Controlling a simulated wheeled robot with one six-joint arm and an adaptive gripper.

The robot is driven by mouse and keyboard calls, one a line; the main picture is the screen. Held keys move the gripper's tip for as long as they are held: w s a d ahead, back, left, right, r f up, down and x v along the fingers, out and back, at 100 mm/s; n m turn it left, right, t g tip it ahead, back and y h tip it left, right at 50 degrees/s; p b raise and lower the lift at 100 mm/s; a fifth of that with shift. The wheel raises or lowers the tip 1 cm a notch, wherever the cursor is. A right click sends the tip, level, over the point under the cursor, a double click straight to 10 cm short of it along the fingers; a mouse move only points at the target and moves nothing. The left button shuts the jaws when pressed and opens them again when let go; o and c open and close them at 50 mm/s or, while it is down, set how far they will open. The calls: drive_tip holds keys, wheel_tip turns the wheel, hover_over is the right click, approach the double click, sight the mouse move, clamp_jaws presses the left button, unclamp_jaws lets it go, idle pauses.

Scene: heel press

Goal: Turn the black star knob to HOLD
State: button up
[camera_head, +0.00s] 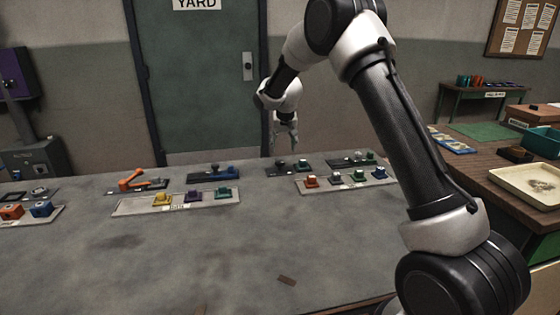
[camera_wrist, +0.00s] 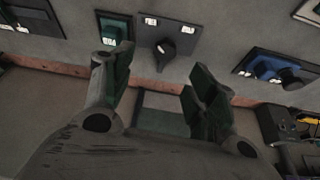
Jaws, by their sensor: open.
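A dark knob with a pointed grip (camera_wrist: 163,48) sits on a grey plate with white labels, beyond and between my fingertips in the wrist view. It may be the black star knob; its lobes and the label wording are too small to make out. In the head view a dark plate (camera_head: 292,171) with small dark knobs lies at the table's far side, below my gripper (camera_head: 286,148). My gripper also shows in the wrist view (camera_wrist: 154,78). Its two fingers are spread, empty and apart from the knob.
A green control (camera_wrist: 116,30) and a blue control with a dark knob (camera_wrist: 266,69) flank the dark knob in the wrist view. Plates with coloured controls (camera_head: 150,207) line the table. The near tabletop (camera_head: 170,260) is mostly clear. A cream tray (camera_head: 505,172) stands at right.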

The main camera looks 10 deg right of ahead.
sight(279, 161)
drive_tip(key=x, duration=0.6)
drive_tip(key=a+x, duration=0.1)
drive_tip(key=x, duration=0.2)
drive_tip(key=shift+w+f, duration=0.25)
drive_tip(key=shift+f, duration=0.1)
clamp_jaws()
drive_tip(key=shift+m, duration=0.4)
drive_tip(key=m+h, duration=0.1)
drive_tip(key=m, duration=0.2)
drive_tip(key=shift+a+m+h, duration=0.15)
drive_tip(key=shift+m+h, duration=0.15)
drive_tip(key=m, duration=0.2)
drive_tip(key=m+g+h, duration=0.1)
drive_tip(key=m, duration=0.1)
drive_tip(key=shift+w+a+m+g, duration=0.1)
drive_tip(key=shift+w+m+g, duration=0.1)
drive_tip(key=shift+m+g, duration=0.1)
drive_tip(key=m+g+h, duration=0.1)
drive_tip(key=m, duration=0.3)
drive_tip(key=shift+w+a, duration=0.1)
drive_tip(key=shift+w+m+g, duration=0.15)
drive_tip(key=shift+m+g, duration=0.95)
drive_tip(key=shift+m, duration=1.4)
